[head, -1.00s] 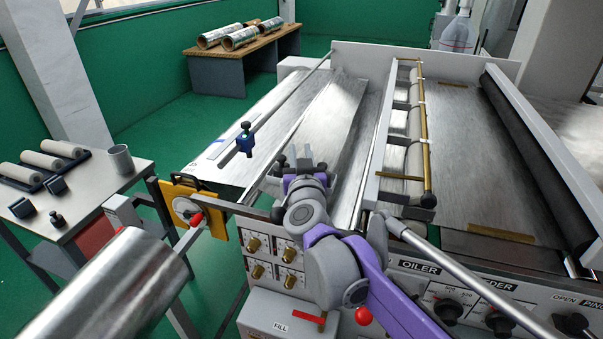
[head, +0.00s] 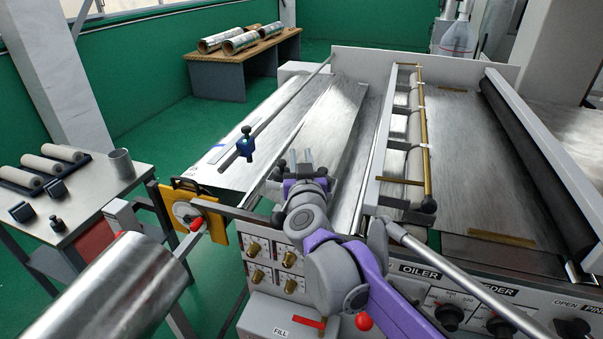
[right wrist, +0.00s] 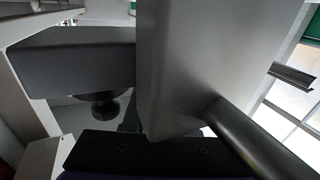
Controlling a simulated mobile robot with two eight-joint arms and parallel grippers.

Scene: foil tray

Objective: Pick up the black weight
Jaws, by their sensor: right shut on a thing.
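My right gripper (head: 301,160) is over the near end of the metal foil tray (head: 325,125). It is shut on a dark thing that I take to be the black weight; fingers and wrist hide most of it in the head view. In the right wrist view, a black round knob (right wrist: 100,108) shows below a dark grey slab, beside a large grey block; I cannot tell clearly which parts are mine. Another small black knobbed piece (head: 57,222), like a weight, stands on the left side table. My left gripper is not in view.
The side table (head: 95,205) also bears rollers, black blocks and a grey cup (head: 121,163). A blue clamp (head: 245,146) sits on a rail left of the tray. A large metal roll (head: 110,290) fills the lower left. A roller frame (head: 428,130) stands right of the tray.

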